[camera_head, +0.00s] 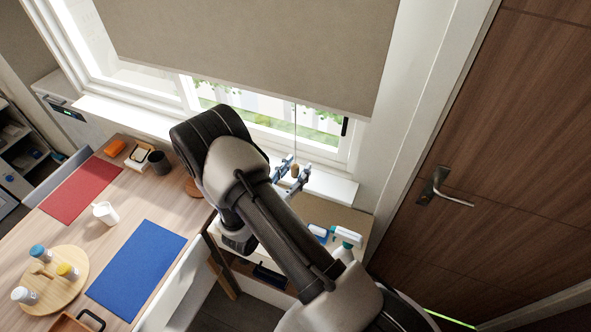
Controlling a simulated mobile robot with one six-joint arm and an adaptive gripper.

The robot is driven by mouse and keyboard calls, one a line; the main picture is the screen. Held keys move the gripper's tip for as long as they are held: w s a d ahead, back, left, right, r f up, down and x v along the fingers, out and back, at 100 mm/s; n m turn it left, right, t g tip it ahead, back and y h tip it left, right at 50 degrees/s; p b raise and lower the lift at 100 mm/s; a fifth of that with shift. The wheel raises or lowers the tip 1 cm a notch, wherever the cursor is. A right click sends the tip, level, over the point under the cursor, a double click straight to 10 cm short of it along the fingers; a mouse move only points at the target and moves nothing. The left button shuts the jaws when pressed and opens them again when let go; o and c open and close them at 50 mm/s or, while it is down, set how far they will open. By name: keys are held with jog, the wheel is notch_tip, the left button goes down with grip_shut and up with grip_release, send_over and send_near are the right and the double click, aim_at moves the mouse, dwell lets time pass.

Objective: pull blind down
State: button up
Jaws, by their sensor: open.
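The beige roller blind (262,42) covers the upper part of the window, and its bottom edge hangs slightly above the sill. A thin cord (296,128) hangs from its bottom edge and ends in a small brown wooden knob (295,171). My gripper (293,174) is open at the knob, with a finger on each side of it in this view. I cannot tell whether the fingers touch it. My arm hides the gripper's base and part of the window sill.
A wooden table (130,195) at left holds a red mat (81,190), a blue mat (137,268), a white mug (105,213) and a round tray (75,258) with small jars. A spray bottle (345,242) stands below the window. A brown door (500,150) is at right.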

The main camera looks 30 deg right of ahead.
jog(key=shift+c, duration=0.2)
grip_shut()
dwell(0.5)
